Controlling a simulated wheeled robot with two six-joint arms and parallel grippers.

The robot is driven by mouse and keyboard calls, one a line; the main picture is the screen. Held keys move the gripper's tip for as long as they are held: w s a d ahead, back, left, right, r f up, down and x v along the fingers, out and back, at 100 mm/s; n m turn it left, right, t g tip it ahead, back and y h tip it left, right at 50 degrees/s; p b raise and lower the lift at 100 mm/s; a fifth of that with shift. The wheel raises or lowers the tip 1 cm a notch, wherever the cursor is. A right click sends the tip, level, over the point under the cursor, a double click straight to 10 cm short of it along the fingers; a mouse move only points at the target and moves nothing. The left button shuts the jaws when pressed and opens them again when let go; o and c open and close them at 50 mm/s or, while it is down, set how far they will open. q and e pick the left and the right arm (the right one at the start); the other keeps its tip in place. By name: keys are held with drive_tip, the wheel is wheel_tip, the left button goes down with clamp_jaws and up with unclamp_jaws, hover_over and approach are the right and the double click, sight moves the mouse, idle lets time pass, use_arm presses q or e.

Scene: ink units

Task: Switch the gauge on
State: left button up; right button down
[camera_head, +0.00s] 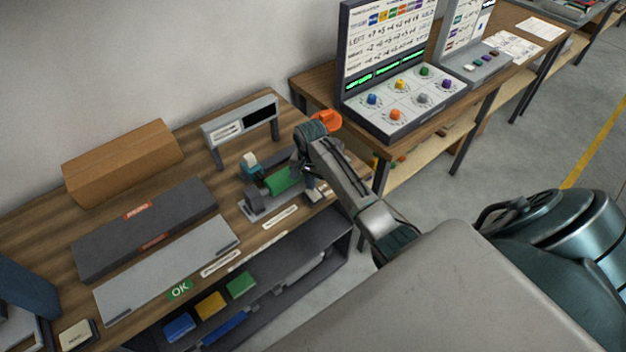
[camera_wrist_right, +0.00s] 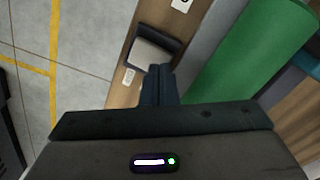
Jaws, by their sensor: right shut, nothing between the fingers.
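The gauge's grey display frame (camera_head: 240,118) stands on the wooden bench, and its screen (camera_head: 258,114) looks dark. In front of it a green roller (camera_head: 283,181) lies in a grey cradle (camera_head: 262,209). My right gripper (camera_head: 313,192) points down at the right end of the cradle. In the right wrist view its fingertips (camera_wrist_right: 158,70) are together and empty, right at a pale rocker switch (camera_wrist_right: 153,52) in a dark housing. Whether they touch it I cannot tell. The green roller (camera_wrist_right: 250,60) lies to the right of the fingers. My left gripper is not in view.
A brown box (camera_head: 122,162), a dark grey long case (camera_head: 145,230) and a light grey panel (camera_head: 165,270) with a green OK label lie to the left. Coloured bins (camera_head: 210,304) sit below the bench top. A control console (camera_head: 400,100) stands on the neighbouring bench.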

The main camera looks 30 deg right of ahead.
drive_tip(key=shift+f, duration=0.75)
drive_tip(key=shift+s, duration=0.1)
drive_tip(key=shift+r+p, duration=0.6)
drive_tip(key=shift+r, duration=2.95)
